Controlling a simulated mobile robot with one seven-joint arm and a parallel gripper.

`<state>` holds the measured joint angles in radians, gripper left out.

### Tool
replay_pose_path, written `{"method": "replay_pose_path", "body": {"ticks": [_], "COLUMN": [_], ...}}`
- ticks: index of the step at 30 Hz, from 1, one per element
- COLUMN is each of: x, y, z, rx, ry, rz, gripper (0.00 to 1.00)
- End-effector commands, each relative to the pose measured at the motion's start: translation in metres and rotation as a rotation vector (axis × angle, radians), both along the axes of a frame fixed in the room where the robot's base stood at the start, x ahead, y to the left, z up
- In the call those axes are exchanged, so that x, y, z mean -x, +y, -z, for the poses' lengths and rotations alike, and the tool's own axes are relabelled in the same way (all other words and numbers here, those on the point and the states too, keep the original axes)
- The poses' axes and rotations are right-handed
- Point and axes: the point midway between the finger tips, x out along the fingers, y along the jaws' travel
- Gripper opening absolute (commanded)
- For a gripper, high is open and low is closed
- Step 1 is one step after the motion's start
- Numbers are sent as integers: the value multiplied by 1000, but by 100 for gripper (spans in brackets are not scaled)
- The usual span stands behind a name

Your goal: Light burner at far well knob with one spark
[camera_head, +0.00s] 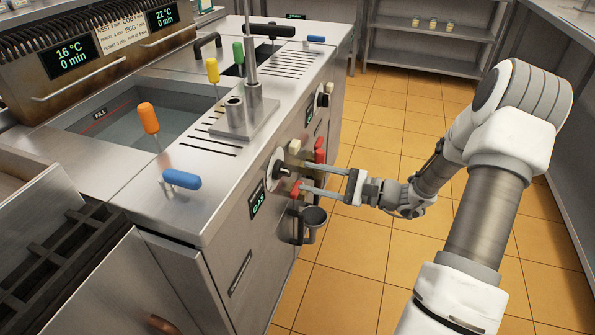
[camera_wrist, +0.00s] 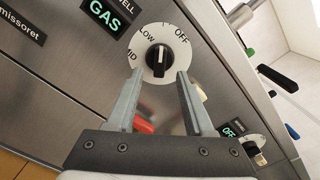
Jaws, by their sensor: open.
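A black knob on a round white dial (camera_wrist: 157,54) sits on the steel front, marked OFF, Low and MID. It also shows in the head view (camera_head: 277,165). The lit display beside it reads GAS (camera_wrist: 104,12). My gripper (camera_head: 287,180) is open at this dial. In the wrist view its fingertips (camera_wrist: 159,74) lie either side of the black knob; contact cannot be told. A red button (camera_wrist: 144,127) and a pale button (camera_head: 294,147) are close by.
A red handle (camera_head: 319,150) projects between the knobs. Coloured handles stand around the water well (camera_head: 90,105) on top. The tiled floor (camera_head: 345,270) in front is clear.

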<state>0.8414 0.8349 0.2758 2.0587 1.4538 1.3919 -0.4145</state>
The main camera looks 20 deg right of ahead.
Motion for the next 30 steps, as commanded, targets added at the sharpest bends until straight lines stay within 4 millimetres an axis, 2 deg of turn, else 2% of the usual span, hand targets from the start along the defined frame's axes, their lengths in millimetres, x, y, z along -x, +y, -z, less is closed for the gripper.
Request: {"method": "replay_pose_path", "body": {"ticks": [1, 9, 15, 21, 30], "x": [8, 44, 63, 71, 71], "y": [-13, -67, -95, -105, -106], "z": [-3, -2, -1, 0, 0], "rx": [-1, -1, 0, -1, -1], "ry": [2, 1, 1, 2, 1], "rz": [6, 5, 3, 0, 0], "gripper": [52, 52, 52, 52, 52]}}
